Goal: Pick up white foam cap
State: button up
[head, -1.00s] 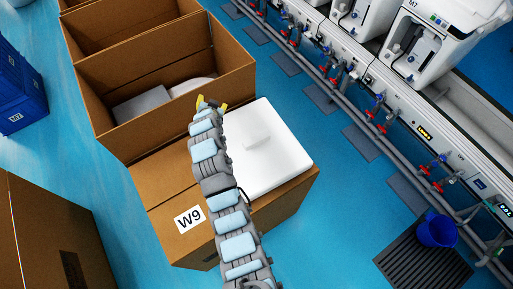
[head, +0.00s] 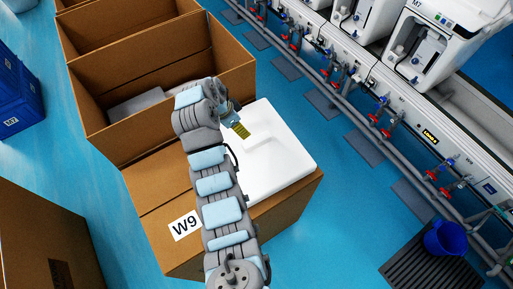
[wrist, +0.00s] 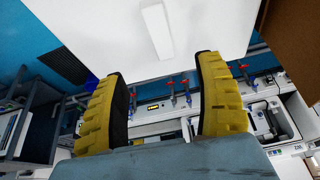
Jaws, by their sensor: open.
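The white foam cap (head: 283,165) is a broad, flat, square slab with rounded corners on the cardboard box marked W9. My gripper (head: 240,128) is near the cap's far left part in the head view and partly hides it. In the wrist view, the cap (wrist: 100,25) fills the top middle, with a raised oblong block (wrist: 157,32) on it. My gripper (wrist: 162,66) has its two yellow fingers wide apart with nothing between them. The block lies beyond the fingertips, roughly in line with the gap. I cannot tell the exact distance to the cap.
The W9 box (head: 163,251) stands below the cap. Open cardboard boxes (head: 165,75) stand behind it, the nearest holding pale pieces. A test line with pipes and red valves (head: 383,130) runs along the right. A blue bucket (head: 443,240) stands at lower right; blue floor lies between.

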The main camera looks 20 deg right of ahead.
aim_at(256, 140)
jog(key=x, duration=1.1)
jog(key=shift+d+f+p, duration=0.15)
jog(key=shift+f+p, duration=0.05)
jog(key=shift+p, duration=0.1)
jog(key=shift+x, duration=1.3)
jog(key=shift+d+f, duration=0.3)
jog(key=shift+f, duration=0.1)
jog(key=shift+x, duration=0.8)
grip_shut()
